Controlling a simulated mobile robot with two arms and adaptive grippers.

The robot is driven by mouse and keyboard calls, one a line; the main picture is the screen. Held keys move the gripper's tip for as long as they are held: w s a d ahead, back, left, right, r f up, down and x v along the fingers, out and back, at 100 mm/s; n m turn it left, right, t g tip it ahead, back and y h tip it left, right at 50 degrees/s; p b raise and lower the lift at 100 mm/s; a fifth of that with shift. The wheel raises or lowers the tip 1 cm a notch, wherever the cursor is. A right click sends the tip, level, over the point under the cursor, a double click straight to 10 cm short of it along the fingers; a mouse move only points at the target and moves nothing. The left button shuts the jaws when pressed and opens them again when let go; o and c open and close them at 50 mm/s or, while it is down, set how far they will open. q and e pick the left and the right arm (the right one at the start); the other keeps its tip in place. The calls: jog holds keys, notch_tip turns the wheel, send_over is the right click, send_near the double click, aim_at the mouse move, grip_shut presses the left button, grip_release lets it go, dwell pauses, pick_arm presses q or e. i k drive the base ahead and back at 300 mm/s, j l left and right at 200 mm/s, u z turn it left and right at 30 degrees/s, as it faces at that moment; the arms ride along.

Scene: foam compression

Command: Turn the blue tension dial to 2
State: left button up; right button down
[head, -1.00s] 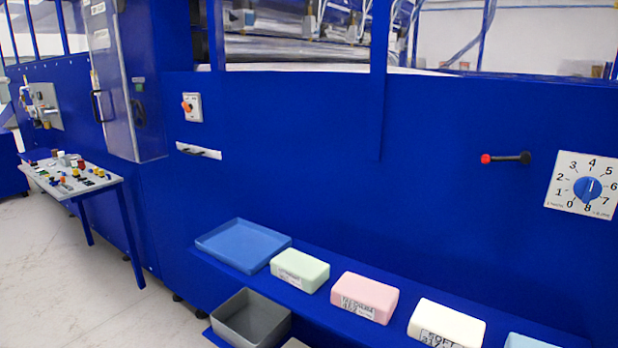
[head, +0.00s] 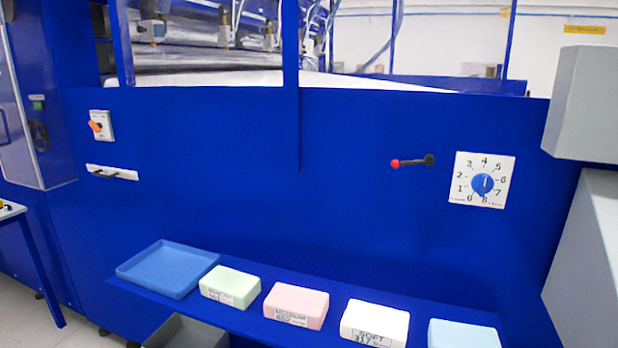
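The blue tension dial (head: 484,184) is a round knob on a white square plate (head: 460,197) on the blue machine wall, right of centre in the head view. The plate has numbers from 0 at lower left, over 4 at the top, to 8 at the bottom. The 2 is on the left side. A light mark on the knob's face is too small to read a setting from surely. Neither of my grippers shows in this view.
A lever with a red knob (head: 395,164) sticks out left of the dial. Below, a shelf holds a blue tray (head: 168,268) and green (head: 230,287), pink (head: 296,305), white (head: 375,322) and light blue (head: 464,334) foam blocks. Grey boxes (head: 584,105) stand at the right edge.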

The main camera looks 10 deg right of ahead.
aim_at(482, 183)
jog(key=z, duration=1.35)
